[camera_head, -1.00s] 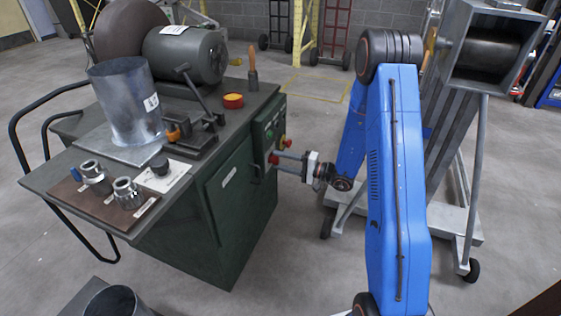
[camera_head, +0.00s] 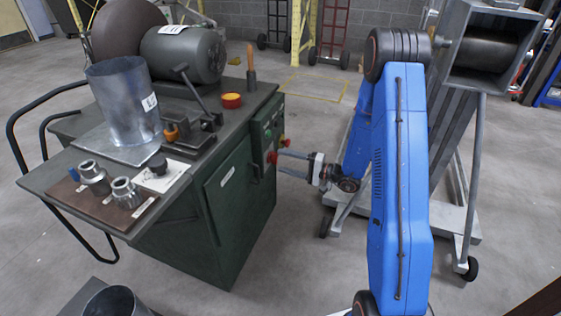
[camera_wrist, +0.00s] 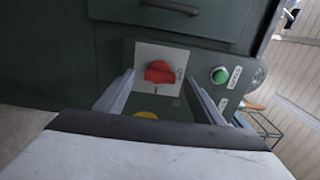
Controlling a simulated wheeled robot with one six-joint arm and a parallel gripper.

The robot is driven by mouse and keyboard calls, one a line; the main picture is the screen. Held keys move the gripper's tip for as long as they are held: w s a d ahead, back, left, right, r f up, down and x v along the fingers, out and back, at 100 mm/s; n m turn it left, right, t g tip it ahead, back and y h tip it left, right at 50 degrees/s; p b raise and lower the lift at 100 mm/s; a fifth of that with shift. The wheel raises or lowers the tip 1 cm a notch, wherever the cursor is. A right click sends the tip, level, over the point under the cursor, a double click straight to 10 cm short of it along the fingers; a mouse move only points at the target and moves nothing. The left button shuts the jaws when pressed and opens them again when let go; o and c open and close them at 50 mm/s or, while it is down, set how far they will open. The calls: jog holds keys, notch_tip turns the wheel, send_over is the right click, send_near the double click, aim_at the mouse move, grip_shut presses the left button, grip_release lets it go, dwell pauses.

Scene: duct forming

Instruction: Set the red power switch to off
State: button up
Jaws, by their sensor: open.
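The red power switch (camera_wrist: 158,71) is a red rotary knob on a pale square plate, on the dark green cabinet's panel. In the wrist view its handle lies roughly sideways, with small lettering to its right and below that I cannot read for certain. In the head view the switch (camera_head: 272,158) shows as a small red spot on the cabinet's side. My gripper (camera_head: 280,162) is open, its fingers pointing at the switch from the right with a small gap. In the wrist view the fingers of my gripper (camera_wrist: 160,75) stand either side of the knob, apart from it.
A green button (camera_wrist: 220,76) sits right of the switch in the wrist view. A yellow part (camera_wrist: 146,115) below it is partly hidden by my gripper. The bench (camera_head: 60,190) carries a metal cylinder (camera_head: 122,100). A grey wheeled stand (camera_head: 470,150) is behind my arm.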

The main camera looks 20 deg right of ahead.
jog(key=v, duration=1.4)
jog(key=shift+s+d, duration=0.2)
jog(key=shift+d, duration=0.05)
jog(key=s+a+r+n+g+h, duration=0.2)
jog(key=s+a+r+n+g, duration=0.1)
jog(key=s+a+r+g, duration=0.5)
jog(key=s+a+r+n+g+h, duration=0.2)
jog(key=s+a+r+n+g, duration=0.25)
jog(key=s, duration=0.55)
jog(key=s+d+r+t+h, duration=0.3)
jog(key=s+r+h, duration=0.1)
jog(key=s, duration=0.3)
jog(key=s+d+r+t+h, duration=0.3)
jog(key=s+r+h, duration=0.2)
jog(key=s+h, duration=0.1)
jog(key=shift+s+t+h, duration=0.3)
jog(key=shift+s+t, duration=0.05)
jog(key=shift+s, duration=0.5)
jog(key=shift+a+r+m, duration=0.1)
jog(key=shift+m, duration=0.15)
dwell(1.6)
